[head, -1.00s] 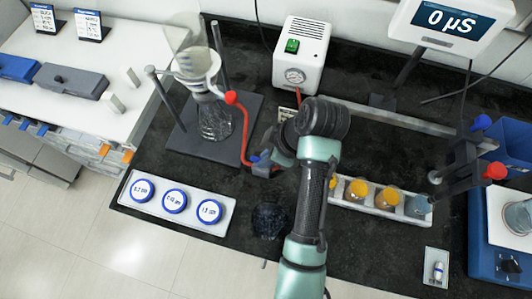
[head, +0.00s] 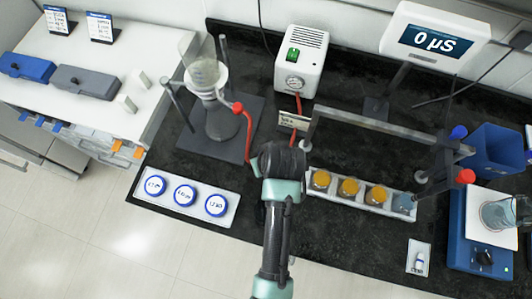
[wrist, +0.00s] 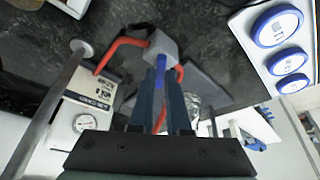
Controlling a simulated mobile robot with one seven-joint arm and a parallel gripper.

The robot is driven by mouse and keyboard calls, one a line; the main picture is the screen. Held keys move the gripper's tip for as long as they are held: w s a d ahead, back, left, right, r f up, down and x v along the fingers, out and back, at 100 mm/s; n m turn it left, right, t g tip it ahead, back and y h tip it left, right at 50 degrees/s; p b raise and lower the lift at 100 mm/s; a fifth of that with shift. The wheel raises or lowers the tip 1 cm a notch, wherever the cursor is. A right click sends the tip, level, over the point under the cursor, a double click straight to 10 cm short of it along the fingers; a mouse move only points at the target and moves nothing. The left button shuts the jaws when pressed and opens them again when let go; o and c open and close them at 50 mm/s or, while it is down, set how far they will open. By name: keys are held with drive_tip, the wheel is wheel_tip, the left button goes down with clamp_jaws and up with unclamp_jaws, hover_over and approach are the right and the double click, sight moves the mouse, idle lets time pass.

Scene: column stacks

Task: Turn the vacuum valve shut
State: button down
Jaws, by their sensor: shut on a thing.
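The vacuum valve is a grey block (wrist: 163,46) with red hose on it, seen at the top middle of the wrist view. Its blue handle (wrist: 160,66) sits between the tips of my gripper (wrist: 162,85). The two dark fingers are closed on the handle, and their tips hide part of it. In the head view my arm hides the valve and the fingertips. The red hose (head: 238,115) runs from the filter flask (head: 222,122) down toward the valve. The white vacuum pump (head: 301,58), with a green switch and a gauge, stands behind.
A tray of blue-rimmed discs (head: 228,216) lies front left. A blue bin (head: 497,150) and a blue device (head: 472,215) are far right.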

drive_tip(key=m, duration=0.1)
drive_tip(key=m+h+p, duration=0.1)
drive_tip(key=m+p, duration=0.1)
drive_tip(key=shift+a+r+m, duration=0.15)
drive_tip(key=shift+a+m, duration=0.1)
drive_tip(key=shift+m, duration=0.05)
drive_tip(key=shift+a+m+h+p, duration=0.1)
drive_tip(key=shift+m+h+p, duration=0.65)
drive_tip(key=shift+m, duration=1.05)
drive_tip(key=c, duration=0.9)
unclamp_jaws()
drive_tip(key=b+v, duration=0.1)
drive_tip(key=v, duration=0.5)
drive_tip(key=b+v, duration=0.1)
drive_tip(key=v, duration=0.5)
drive_tip(key=shift+s+a+r, duration=0.2)
drive_tip(key=shift+a+r, duration=0.05)
drive_tip(key=shift+r, duration=0.05)
